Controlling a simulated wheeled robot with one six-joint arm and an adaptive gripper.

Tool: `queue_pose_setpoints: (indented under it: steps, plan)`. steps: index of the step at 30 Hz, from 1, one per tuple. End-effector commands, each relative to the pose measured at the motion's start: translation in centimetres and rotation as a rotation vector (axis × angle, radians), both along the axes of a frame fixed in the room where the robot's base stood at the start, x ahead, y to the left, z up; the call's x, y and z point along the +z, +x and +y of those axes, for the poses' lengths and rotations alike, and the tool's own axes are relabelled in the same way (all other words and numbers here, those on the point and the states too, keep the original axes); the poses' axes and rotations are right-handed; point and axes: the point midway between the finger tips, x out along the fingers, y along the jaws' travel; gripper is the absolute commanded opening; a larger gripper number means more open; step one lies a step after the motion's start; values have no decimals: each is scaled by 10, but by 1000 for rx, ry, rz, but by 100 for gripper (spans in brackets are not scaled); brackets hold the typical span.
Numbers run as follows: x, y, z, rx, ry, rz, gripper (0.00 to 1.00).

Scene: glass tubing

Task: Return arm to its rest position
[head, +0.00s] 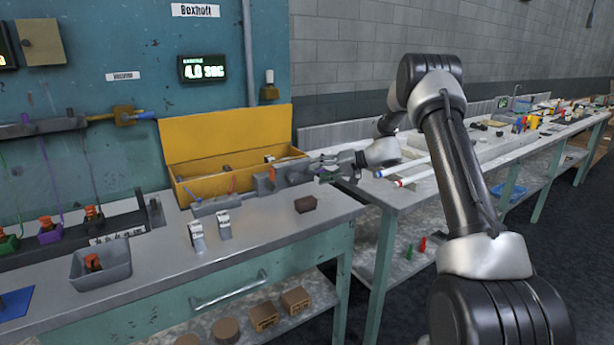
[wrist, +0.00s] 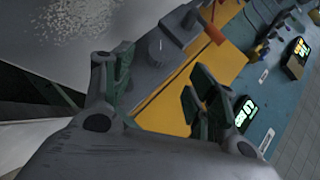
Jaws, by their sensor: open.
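My arm reaches out from the lower right in the head view and bends down over the bench. My gripper (head: 326,172) is at the bench's right end, in front of the yellow box and pointing left. In the wrist view my gripper (wrist: 160,80) has its two fingers spread apart with nothing between them. A grey fixture (head: 268,182) is just beyond the fingertips; its block and knob also show in the wrist view (wrist: 163,50). I cannot tell whether a finger touches it.
The open yellow box (head: 225,135) stands behind the fixture. Red- and blue-ended tubes (head: 408,180) lie on the side table. A grey bin (head: 100,265) is at left.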

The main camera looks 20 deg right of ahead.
Motion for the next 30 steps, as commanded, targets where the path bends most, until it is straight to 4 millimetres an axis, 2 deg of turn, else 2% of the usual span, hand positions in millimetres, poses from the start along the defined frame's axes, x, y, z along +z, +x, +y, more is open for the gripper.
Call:
queue_pose_setpoints:
  steps: [6, 19, 22, 26, 29, 30]
  plan:
    - [8, -11, -18, 0, 0, 0, 58]
    - [9, -12, -19, 1, 0, 1, 58]
    - [15, -16, -16, 7, -8, 6, 58]
    - [44, -43, -4, 45, -60, 42, 58]
    - [80, -86, 8, 83, -140, 94, 58]
    - [93, -108, 13, 98, -180, 117, 58]
